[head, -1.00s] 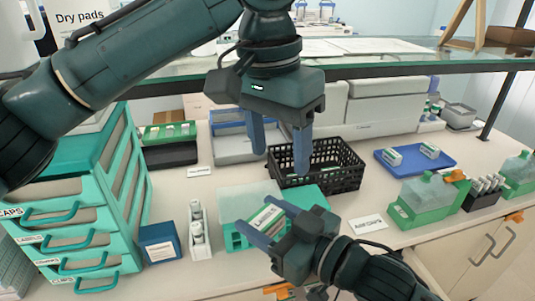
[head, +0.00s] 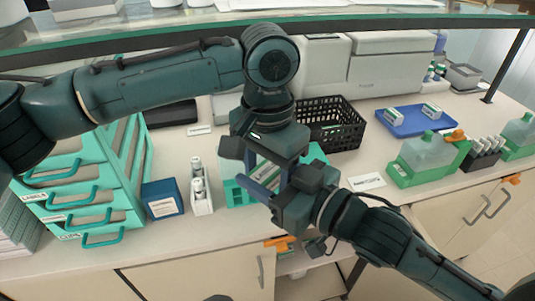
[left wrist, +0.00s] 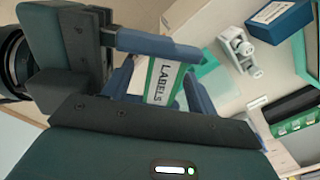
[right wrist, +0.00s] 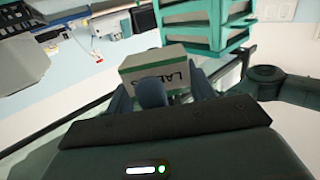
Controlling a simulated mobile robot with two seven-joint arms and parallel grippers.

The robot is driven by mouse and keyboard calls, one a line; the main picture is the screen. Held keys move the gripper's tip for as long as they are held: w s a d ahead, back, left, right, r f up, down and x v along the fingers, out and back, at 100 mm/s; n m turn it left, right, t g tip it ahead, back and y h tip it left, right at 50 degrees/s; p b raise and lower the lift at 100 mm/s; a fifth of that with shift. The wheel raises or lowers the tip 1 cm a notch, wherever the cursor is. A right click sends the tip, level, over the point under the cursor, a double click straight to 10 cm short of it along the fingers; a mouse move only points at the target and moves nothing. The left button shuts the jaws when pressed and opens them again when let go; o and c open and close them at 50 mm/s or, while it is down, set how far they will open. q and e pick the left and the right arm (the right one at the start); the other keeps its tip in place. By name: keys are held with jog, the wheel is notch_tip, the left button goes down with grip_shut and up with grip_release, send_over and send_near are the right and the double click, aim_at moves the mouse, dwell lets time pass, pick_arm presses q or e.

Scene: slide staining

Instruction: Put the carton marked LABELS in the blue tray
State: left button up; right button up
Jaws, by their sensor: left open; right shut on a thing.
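The LABELS carton, white with green edges, shows in the left wrist view (left wrist: 164,83) and the right wrist view (right wrist: 172,72). My right gripper (head: 260,182) is shut on it and holds it above the bench. My left gripper (head: 270,176) has come down over the carton with its fingers open, one on either side; whether they touch it I cannot tell. In the head view the two grippers overlap and mostly hide the carton. The blue tray (head: 393,127) lies at the right back of the bench, with small green-and-white cartons in it.
A black basket (head: 345,139) stands between the grippers and the blue tray. A green bottle holder (head: 410,172) and a card (head: 367,182) lie to the right. A blue box (head: 161,199), a white bottle rack (head: 203,207) and turquoise drawers (head: 75,190) are left. A glass shelf (head: 180,30) crosses above.

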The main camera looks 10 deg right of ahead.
pick_arm(q)
jog(key=shift+f, duration=0.1)
jog(key=shift+c, duration=0.2)
jog(key=c, duration=0.9)
jog(key=shift+c, duration=0.6)
pick_arm(e)
jog(key=o, duration=1)
jog(key=shift+o, duration=0.2)
